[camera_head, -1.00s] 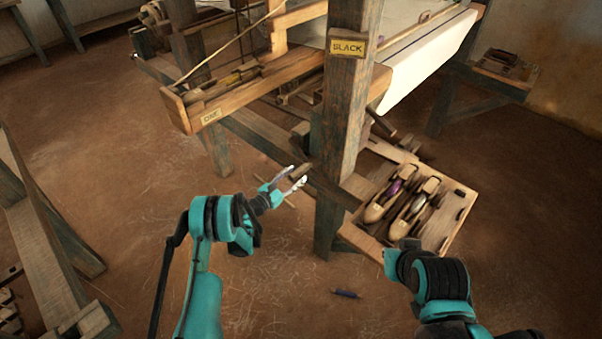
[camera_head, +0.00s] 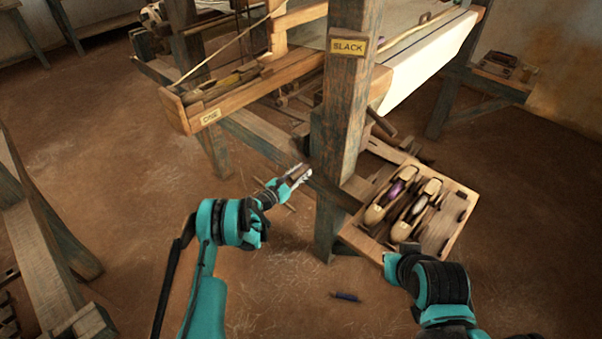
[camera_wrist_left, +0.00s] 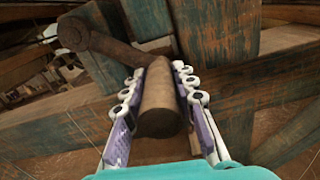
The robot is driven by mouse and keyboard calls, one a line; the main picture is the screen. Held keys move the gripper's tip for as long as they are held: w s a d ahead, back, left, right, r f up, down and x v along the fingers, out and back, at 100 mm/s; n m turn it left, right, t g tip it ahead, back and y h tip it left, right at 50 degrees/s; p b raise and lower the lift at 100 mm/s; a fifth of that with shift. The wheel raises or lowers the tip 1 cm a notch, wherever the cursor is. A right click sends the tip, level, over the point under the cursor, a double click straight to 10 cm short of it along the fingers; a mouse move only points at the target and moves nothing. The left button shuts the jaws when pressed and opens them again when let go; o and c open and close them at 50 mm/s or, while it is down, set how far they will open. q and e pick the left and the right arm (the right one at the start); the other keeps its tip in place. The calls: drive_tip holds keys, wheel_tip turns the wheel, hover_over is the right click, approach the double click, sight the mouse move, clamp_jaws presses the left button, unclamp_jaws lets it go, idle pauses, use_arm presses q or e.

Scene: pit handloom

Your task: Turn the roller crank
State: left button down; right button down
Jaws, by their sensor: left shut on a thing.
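The roller crank shows in the left wrist view as a dark arm (camera_wrist_left: 110,45) that runs from a round hub at upper left to a brown wooden handle (camera_wrist_left: 158,100). The handle points toward the camera between the two fingers of my left gripper (camera_wrist_left: 162,105), which is shut on it. In the head view my left gripper (camera_head: 298,176) is beside the loom's front post, and the handle is mostly hidden by the fingers. My right arm (camera_head: 435,285) comes in at lower right; its fingers cannot be made out.
The loom post (camera_head: 345,130) bears a "SLACK" label (camera_head: 348,46). A wooden tray (camera_head: 458,232) with shuttles lies right of the post, near my right arm. A small dark blue object (camera_head: 345,296) lies on the floor. A bench (camera_head: 45,240) stands at left.

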sight(292, 179)
use_arm(q)
drive_tip(key=r+n, duration=0.1)
drive_tip(key=s+d+r+n, duration=0.1)
drive_tip(key=shift+d+r+n, duration=0.25)
drive_tip(key=shift+r+n, duration=0.05)
drive_tip(key=shift+s+d+r, duration=0.15)
drive_tip(key=shift+r, duration=0.3)
drive_tip(key=c, duration=1.2)
unclamp_jaws()
drive_tip(key=v, duration=0.7)
drive_tip(key=shift+s, duration=0.25)
